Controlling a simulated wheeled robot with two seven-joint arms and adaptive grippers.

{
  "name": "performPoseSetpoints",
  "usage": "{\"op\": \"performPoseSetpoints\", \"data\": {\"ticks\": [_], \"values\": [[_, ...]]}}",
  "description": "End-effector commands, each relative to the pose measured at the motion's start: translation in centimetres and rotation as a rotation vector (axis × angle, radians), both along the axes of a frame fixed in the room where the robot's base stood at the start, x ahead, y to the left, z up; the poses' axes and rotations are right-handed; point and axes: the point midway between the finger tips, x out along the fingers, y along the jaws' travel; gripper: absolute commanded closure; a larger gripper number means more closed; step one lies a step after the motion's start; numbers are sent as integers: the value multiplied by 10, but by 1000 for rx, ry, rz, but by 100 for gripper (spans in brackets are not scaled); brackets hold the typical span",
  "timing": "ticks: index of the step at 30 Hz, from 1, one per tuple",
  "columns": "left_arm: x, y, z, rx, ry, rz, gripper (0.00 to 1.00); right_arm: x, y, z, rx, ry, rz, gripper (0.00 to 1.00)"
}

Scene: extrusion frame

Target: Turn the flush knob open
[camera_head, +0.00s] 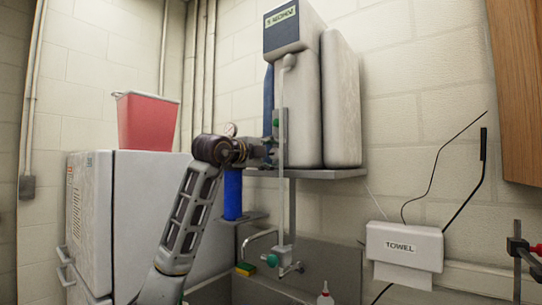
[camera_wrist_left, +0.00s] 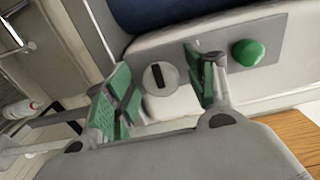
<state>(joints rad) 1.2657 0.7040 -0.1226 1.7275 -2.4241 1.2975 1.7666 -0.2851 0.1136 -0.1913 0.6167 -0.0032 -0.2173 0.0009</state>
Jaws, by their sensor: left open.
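A round pale-grey knob with a dark bar across its face (camera_wrist_left: 160,78) sits on a grey plate (camera_wrist_left: 182,52), which also holds a round green button (camera_wrist_left: 247,52). I take the barred knob to be the flush knob; no label is readable. My left gripper (camera_wrist_left: 162,92) is open, with its green finger pads on either side of the knob. I cannot tell whether either pad touches it. In the head view my left gripper (camera_head: 268,151) is at the plate (camera_head: 280,136) on the dispenser's front, and it hides the barred knob. The green button (camera_head: 276,123) shows above it.
The tall grey water unit (camera_head: 338,110) stands on a wall shelf (camera_head: 325,174) above a sink (camera_head: 325,265). A blue cylinder (camera_head: 232,193) is below my gripper. A white cabinet (camera_head: 130,215) with a red bin (camera_head: 147,122) stands left. A towel dispenser (camera_head: 404,245) hangs right.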

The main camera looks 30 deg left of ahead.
Motion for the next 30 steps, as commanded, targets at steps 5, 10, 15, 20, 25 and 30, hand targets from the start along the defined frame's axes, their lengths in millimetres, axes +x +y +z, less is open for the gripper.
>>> {"op": "performPoseSetpoints", "data": {"ticks": [5,10,15,20,25,30], "values": [[-3,0,0,0,0,0,45,3,2,0,3,-4,0,60],[-14,2,0,2,-1,1,45,2,1,0,1,-3,0,60],[-33,3,0,2,-1,1,45,1,0,0,1,-3,0,60],[-56,5,0,2,-1,1,45,0,0,0,-1,-2,0,60],[-81,7,0,1,-1,1,45,0,-1,0,-1,-2,1,60],[-103,9,0,1,-1,1,45,0,-1,0,-1,-2,1,60]]}}
